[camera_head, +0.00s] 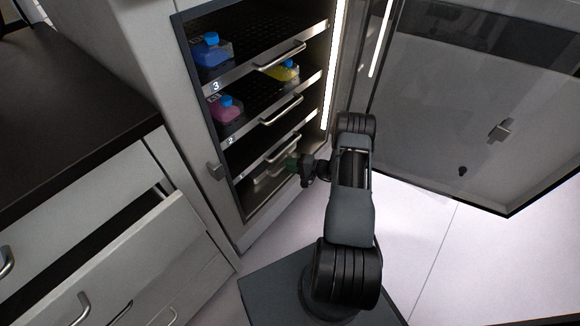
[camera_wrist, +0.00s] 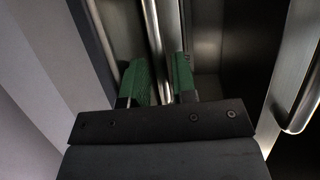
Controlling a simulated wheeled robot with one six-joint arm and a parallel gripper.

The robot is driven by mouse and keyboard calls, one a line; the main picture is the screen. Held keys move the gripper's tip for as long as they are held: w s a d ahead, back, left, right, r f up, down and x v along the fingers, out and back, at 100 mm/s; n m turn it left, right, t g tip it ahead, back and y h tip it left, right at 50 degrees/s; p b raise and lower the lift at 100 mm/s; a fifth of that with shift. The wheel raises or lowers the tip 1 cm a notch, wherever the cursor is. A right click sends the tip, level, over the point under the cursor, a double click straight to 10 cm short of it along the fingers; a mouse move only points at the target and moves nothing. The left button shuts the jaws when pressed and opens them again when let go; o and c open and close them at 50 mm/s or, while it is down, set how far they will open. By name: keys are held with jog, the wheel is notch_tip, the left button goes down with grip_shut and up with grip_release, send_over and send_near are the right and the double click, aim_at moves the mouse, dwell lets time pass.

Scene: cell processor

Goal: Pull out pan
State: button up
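The open cabinet holds pull-out shelves marked 3, 2 and 1 from top to bottom. The pan (camera_head: 262,186) appears to be the low metal piece under shelf 1, partly hidden in shadow. My gripper (camera_head: 293,163) has green fingertips and is at the lower right of the cabinet opening, close to the lowest handles. In the wrist view, my gripper (camera_wrist: 160,76) is open, its green fingers apart. A metal handle bar (camera_wrist: 153,45) runs between the fingers in that view; I cannot tell whether they touch it.
The glass cabinet door (camera_head: 455,120) stands wide open at the right. A drawer (camera_head: 125,265) stands partly open at the lower left.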

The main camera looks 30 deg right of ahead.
jog(key=shift+w+a, duration=0.2)
jog(key=shift+a, duration=0.05)
grip_shut()
dwell(0.3)
